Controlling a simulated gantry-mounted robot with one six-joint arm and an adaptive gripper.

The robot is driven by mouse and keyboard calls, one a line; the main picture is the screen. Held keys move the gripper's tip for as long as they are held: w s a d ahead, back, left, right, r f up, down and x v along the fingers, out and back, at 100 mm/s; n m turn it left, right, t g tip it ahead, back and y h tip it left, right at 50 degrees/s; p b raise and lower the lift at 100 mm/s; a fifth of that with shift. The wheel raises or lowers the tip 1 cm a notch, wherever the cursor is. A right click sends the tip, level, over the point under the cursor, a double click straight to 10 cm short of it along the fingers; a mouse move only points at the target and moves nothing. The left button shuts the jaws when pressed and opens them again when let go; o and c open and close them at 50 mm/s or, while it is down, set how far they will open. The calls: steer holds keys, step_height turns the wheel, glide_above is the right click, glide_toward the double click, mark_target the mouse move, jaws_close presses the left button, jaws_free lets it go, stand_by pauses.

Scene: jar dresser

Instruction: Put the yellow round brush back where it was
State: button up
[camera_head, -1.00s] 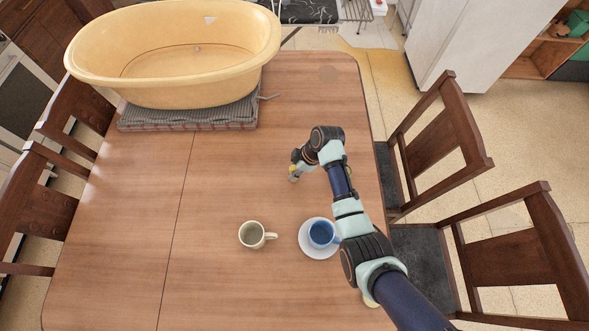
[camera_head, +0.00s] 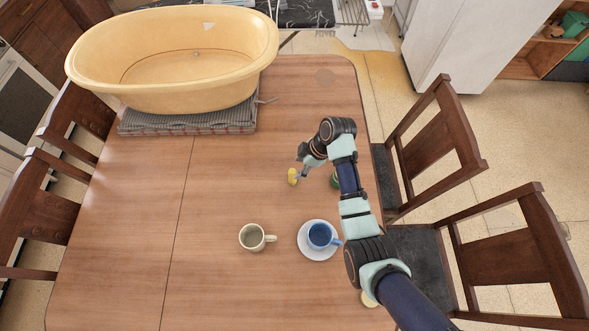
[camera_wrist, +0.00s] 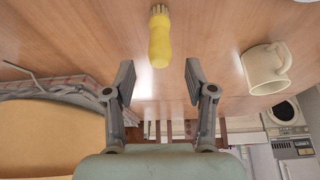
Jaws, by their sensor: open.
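The yellow round brush (camera_head: 292,176) stands on the wooden table, just left of my gripper (camera_head: 302,170) in the head view. In the wrist view the brush (camera_wrist: 160,42) shows ahead of the fingers, its pale bristles toward the table and its yellow handle toward me. My gripper (camera_wrist: 160,80) is open and empty, with a finger to each side of the handle's line and a gap between them and the brush.
A green thing (camera_head: 335,181) is partly hidden by my arm. A cream mug (camera_head: 252,237) and a blue cup (camera_head: 320,235) on a white saucer (camera_head: 316,254) stand nearer. A yellow tub (camera_head: 175,100) sits on a grey mat (camera_head: 185,122).

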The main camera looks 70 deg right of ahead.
steer(key=v, duration=0.5)
steer(key=shift+s+r+p, duration=0.1)
steer(key=shift+r+p, duration=0.15)
steer(key=shift+p, duration=0.1)
steer(key=w+a+r+t+h, duration=0.1)
steer(key=w+a+r+t, duration=0.1)
steer(key=w+a+r, duration=0.5)
steer(key=w+a+r+t+h, duration=0.1)
steer(key=w+a+r+h, duration=0.15)
steer(key=w+a, duration=0.85)
steer(key=s+a+r+m+t, duration=0.1)
steer(key=a+r, duration=0.3)
steer(key=a, duration=0.3)
steer(key=s+a+r+m+t+y, duration=0.1)
steer(key=a+r+t, duration=0.1)
steer(key=a+r, duration=0.3)
steer(key=s+a+r+m+t+y, duration=0.1)
steer(key=a+r, duration=0.3)
steer(key=a, duration=0.6)
steer(key=shift+s+a+r+t, duration=0.3)
steer(key=shift+s+t, duration=0.1)
steer(key=shift+t, duration=0.3)
